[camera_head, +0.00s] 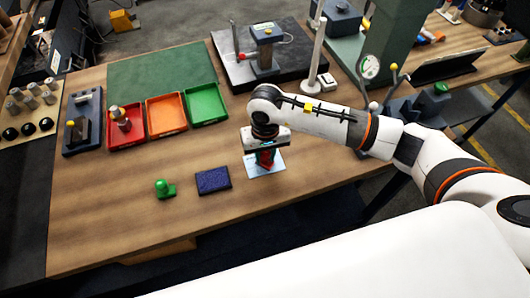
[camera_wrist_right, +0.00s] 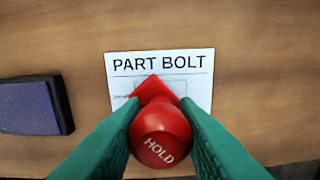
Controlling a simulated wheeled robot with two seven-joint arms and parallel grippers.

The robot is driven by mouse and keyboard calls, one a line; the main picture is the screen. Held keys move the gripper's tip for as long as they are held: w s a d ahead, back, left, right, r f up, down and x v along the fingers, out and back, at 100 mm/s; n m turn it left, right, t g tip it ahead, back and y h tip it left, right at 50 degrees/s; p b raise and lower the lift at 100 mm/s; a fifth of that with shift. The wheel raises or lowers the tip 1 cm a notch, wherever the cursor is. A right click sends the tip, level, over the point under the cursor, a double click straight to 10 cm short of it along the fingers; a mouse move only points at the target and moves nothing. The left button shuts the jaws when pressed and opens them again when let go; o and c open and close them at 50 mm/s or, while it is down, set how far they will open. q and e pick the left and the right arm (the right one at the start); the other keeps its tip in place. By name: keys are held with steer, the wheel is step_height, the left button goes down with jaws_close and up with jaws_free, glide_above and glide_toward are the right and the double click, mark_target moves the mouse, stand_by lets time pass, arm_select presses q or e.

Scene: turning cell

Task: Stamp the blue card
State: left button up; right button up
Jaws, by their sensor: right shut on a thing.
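The card (camera_head: 279,169) lies flat on the wooden table, pale bluish in the head view. In the right wrist view the card (camera_wrist_right: 200,86) looks white and reads PART BOLT, with a printed box partly covered. My right gripper (camera_head: 265,152) is shut on a red stamp (camera_wrist_right: 160,134) with HOLD on its round knob. The stamp is over the card's middle and lower part; I cannot tell whether it touches. A dark blue ink pad (camera_head: 213,181) lies left of the card. A green stamp (camera_head: 164,189) stands left of the pad. My left gripper is not in view.
Red (camera_head: 140,138), orange (camera_head: 166,120) and green (camera_head: 207,106) trays stand at the back left; the red one holds a part. A black plate (camera_head: 240,75) with a fixture and a white post (camera_head: 314,55) stand behind. The table's front is clear.

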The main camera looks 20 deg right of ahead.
steer(key=shift+f+b, duration=0.5)
steer(key=shift+b, duration=0.1)
stand_by(0.8)
steer(key=shift+s+f+b, duration=0.15)
steer(key=shift+b, duration=0.35)
stand_by(1.9)
steer(key=shift+w+r+p, duration=0.2)
steer(key=shift+r+p, duration=0.2)
steer(key=shift+r, duration=0.6)
steer(key=shift+r+p, duration=0.8)
steer(key=shift+r, duration=1.8)
